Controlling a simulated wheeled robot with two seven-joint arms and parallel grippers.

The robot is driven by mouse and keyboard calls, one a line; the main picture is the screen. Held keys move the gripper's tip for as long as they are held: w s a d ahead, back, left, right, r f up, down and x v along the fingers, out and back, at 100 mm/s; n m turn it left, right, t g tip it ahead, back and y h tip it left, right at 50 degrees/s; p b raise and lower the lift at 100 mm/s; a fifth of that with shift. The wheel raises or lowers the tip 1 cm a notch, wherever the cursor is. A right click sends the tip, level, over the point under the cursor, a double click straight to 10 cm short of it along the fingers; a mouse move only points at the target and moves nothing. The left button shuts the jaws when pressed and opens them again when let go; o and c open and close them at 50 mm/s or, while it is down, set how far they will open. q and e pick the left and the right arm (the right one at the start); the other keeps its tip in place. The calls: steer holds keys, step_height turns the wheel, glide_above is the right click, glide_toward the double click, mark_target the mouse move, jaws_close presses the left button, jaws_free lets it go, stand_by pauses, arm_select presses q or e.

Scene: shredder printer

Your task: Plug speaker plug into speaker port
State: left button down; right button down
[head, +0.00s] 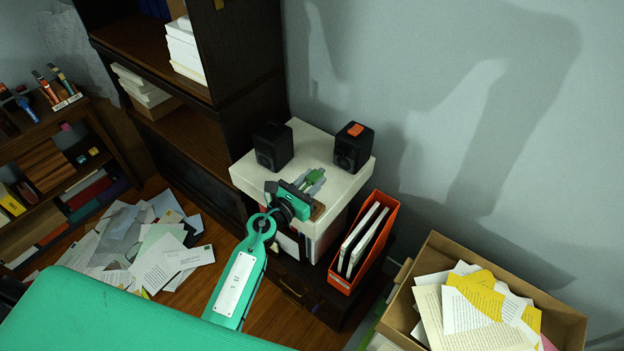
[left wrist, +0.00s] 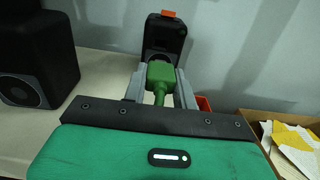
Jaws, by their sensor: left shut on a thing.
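Two black speakers stand on a white-topped stand: the left speaker (head: 273,146) and the right speaker (head: 352,148), which has an orange piece (head: 355,130) on top. My left gripper (head: 316,178) is over the front part of the white top, between and in front of the speakers. It is shut on a green plug (left wrist: 160,76), held between its two grey fingers in the left wrist view. There the plug points toward the right speaker (left wrist: 165,38), whose lower part it hides. I cannot tell the gap between them. No port opening is clear. My right gripper is not in view.
The white top (head: 300,140) has bare room between the speakers. An orange file holder (head: 385,222) stands beside the stand, and a cardboard box (head: 558,312) of papers is at right. A dark shelf (head: 245,60) rises behind left. Loose papers (head: 150,262) cover the floor.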

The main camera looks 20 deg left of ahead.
arm_select(q)
steer(key=shift+x, duration=2.9)
steer(key=shift+w+d, duration=0.1)
steer(key=shift+w, duration=0.1)
steer(key=shift+x, duration=1.3)
steer(key=c, duration=1)
jaws_free()
steer(key=shift+c, duration=0.2)
steer(key=v, duration=1.3)
steer(key=shift+s+a, duration=0.25)
steer(key=shift+s, duration=0.15)
